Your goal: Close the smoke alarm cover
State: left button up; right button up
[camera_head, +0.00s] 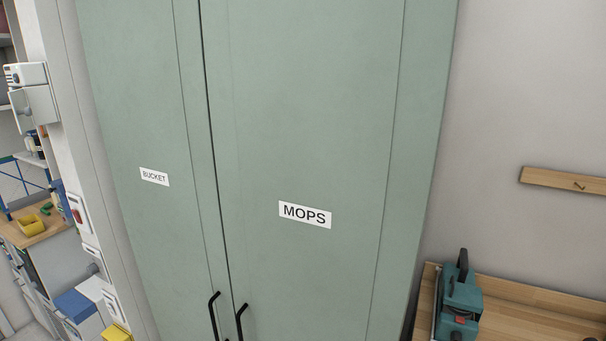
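No thing in view is clearly a smoke alarm. A white wall box (24,74) with a grey hinged-looking part below it shows at the far left edge. I cannot tell whether it is the alarm or whether its cover is open. A small white wall unit with a red part (77,212) sits lower on the white frame beside the cabinet. Neither of my grippers is in view.
A tall green cabinet (310,120) with doors labelled BUCKET and MOPS and black handles (241,321) fills the middle and looks shut. At right, a teal power tool (459,300) stands on a wooden bench (530,318). At left are shelves and a yellow bin (32,225).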

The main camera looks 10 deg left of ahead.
aim_at(23, 112)
jog(key=i+l+u, duration=0.1)
jog(key=u, duration=0.4)
jog(key=l+u, duration=0.45)
jog(key=i+l+u, duration=0.1)
jog(key=u, duration=0.4)
jog(key=l+u, duration=0.3)
jog(key=u, duration=0.15)
